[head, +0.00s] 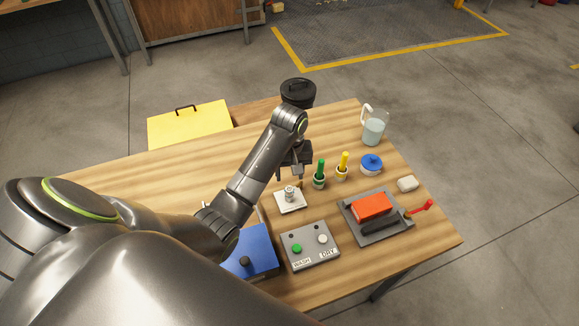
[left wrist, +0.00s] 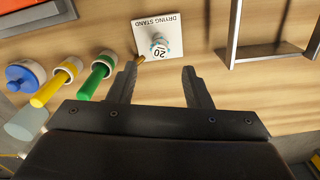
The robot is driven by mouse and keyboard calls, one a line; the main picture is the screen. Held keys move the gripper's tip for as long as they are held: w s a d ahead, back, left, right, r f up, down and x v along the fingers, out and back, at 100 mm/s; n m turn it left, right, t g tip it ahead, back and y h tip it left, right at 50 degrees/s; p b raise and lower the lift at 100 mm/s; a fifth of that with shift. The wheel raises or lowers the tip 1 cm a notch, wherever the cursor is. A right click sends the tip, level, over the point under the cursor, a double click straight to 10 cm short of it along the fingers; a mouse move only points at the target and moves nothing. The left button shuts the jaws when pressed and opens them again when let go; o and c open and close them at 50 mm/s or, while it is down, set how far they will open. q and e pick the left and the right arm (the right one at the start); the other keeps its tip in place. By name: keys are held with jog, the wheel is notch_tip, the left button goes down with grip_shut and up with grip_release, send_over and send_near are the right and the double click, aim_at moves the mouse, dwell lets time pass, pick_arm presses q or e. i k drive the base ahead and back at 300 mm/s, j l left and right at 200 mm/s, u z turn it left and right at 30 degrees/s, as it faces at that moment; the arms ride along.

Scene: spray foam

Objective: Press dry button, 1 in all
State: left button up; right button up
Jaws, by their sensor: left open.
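A grey button box (head: 328,259) stands near the table's front edge in the head view. It carries a white button (head: 322,238) by the label DRY and a green button (head: 297,248) by the label WASH. My left gripper (head: 291,174) is above the table behind the box, apart from both buttons. In the left wrist view my left gripper (left wrist: 161,88) is open with nothing between its fingers. A weight (head: 289,192) marked 20 stands on the white drying stand (head: 297,205), just in front of the gripper. The box does not show in the left wrist view.
A blue box (head: 262,248) stands left of the button box. A grey tray (head: 391,236) with a red block (head: 371,205) is to the right. Green (head: 320,172) and yellow (head: 342,162) handled tools, a blue-lidded jar (head: 371,163) and a glass jug (head: 374,130) stand behind.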

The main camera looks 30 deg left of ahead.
aim_at(322, 239)
jog(key=k+l, duration=0.5)
jog(key=k, duration=0.2)
jog(key=k+l, duration=0.45)
jog(key=k, duration=0.2)
